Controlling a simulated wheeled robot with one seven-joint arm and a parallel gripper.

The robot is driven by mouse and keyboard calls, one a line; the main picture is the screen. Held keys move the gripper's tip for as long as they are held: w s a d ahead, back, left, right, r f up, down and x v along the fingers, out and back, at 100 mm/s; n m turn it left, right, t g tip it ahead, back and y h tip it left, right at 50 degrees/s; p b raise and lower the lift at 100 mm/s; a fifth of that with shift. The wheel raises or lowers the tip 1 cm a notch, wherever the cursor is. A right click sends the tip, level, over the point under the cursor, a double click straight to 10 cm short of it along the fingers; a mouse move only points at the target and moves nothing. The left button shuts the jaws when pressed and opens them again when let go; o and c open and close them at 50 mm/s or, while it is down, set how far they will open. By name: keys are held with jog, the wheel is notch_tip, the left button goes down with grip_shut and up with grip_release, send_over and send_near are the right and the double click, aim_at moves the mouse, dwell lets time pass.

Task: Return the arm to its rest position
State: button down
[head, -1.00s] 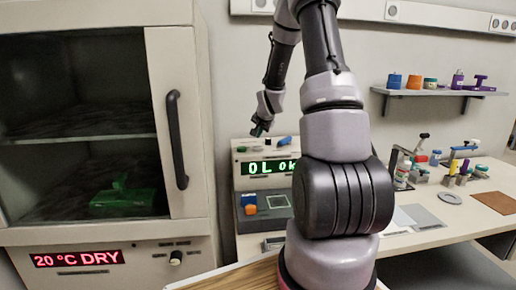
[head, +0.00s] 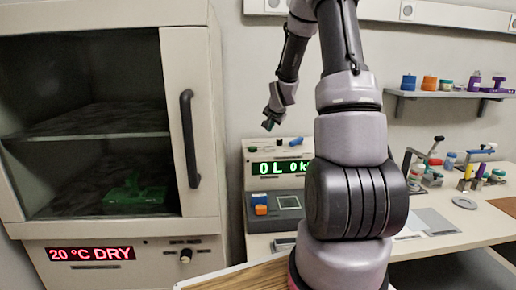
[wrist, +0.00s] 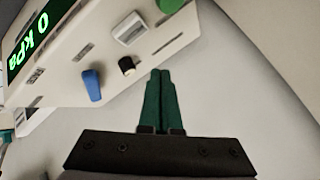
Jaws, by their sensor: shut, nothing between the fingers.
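My arm stands in the middle of the head view, bent over at the top with its forearm hanging down. My gripper (head: 268,121) hangs above the instrument with the green display (head: 279,168). In the wrist view its two green fingers (wrist: 159,88) lie side by side, shut and empty. They point toward the instrument's panel, with a blue knob (wrist: 92,85) and a black knob (wrist: 127,66) to their left. I cannot tell the exact gap between fingertips and panel.
A cabinet (head: 191,60) with a dark window and a red "20 °C DRY" display stands at the left, a green object (head: 135,195) inside. The bench at the right holds several small tools and bottles. A wall shelf (head: 450,95) carries coloured items. A wooden surface (head: 240,277) lies in front.

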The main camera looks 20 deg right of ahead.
jog(key=shift+r, duration=0.1)
jog(key=s+a+r+n, duration=0.3)
jog(key=s+a+r, duration=0.6)
jog(key=s+r, duration=0.45)
jog(key=s+a+r+n+y, duration=0.1)
jog(key=s+a+r, duration=0.1)
jog(key=s, duration=0.5)
jog(key=s+a+r+n+g+y, duration=0.1)
jog(key=s+a, duration=0.3)
jog(key=s, duration=0.4)
jog(key=s+a+r+n+y, duration=0.1)
jog(key=s+a+r+n, duration=0.1)
jog(key=s, duration=0.5)
jog(key=shift+s+a+r+g+y, duration=0.15)
jog(key=shift+a+r+g+y, duration=0.15)
jog(key=shift+a+r+g, duration=0.25)
